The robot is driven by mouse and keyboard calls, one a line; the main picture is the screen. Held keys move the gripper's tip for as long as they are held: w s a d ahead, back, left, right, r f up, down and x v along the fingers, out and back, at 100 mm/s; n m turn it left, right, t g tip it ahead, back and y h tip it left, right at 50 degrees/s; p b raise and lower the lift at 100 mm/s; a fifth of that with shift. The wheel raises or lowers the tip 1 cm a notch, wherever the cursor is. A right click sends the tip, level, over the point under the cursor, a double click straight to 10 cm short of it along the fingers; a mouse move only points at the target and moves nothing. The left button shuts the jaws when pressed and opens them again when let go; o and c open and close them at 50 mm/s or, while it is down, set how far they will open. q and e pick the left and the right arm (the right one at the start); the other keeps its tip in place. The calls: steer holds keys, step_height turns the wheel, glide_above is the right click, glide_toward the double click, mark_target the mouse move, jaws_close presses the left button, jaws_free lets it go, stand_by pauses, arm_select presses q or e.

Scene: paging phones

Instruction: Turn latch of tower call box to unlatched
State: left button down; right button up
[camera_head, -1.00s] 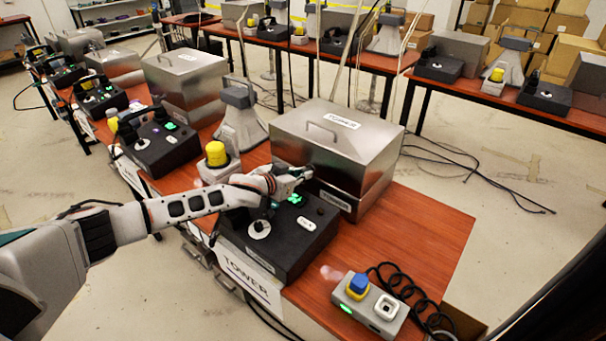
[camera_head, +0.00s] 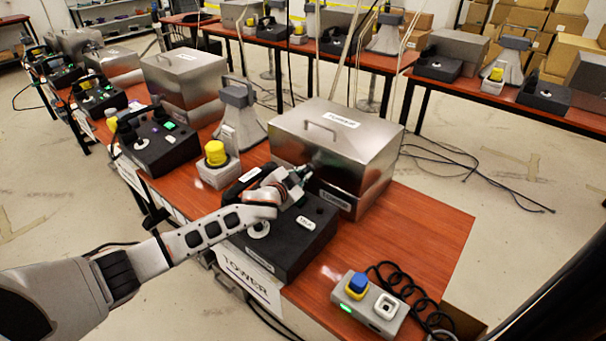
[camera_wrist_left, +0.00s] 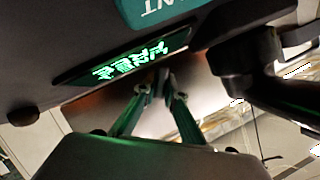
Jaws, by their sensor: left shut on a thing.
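The tower call box (camera_head: 335,150) is a silvery metal box with a lid handle and a TOWER label, at the middle right of the table. Its brownish metal surface shows behind my fingertips in the left wrist view (camera_wrist_left: 205,100). My left gripper (camera_head: 303,173) is at the front face of the box, above the black TOWER console (camera_head: 285,250). In the left wrist view its two fingers (camera_wrist_left: 160,88) converge on a small part at the box front, which I take to be the latch. The fingers mostly hide it, and its angle cannot be told. My right gripper is not in view.
The console's green display (camera_wrist_left: 125,62) is close to my fingers in the left wrist view. A yellow-topped unit (camera_head: 215,155) stands left of my gripper. A grey button box (camera_head: 370,305) with a coiled cable sits at the table's front right. Bare tabletop (camera_head: 425,235) lies right of the box.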

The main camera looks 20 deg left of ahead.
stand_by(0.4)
arm_select(q)
steer(key=c, duration=2.1)
jaws_free()
steer(key=shift+s, duration=0.15)
steer(key=v, duration=1.1)
steer(key=shift+s+a+r, duration=0.1)
steer(key=shift+s+r, duration=0.05)
steer(key=shift+s, duration=0.25)
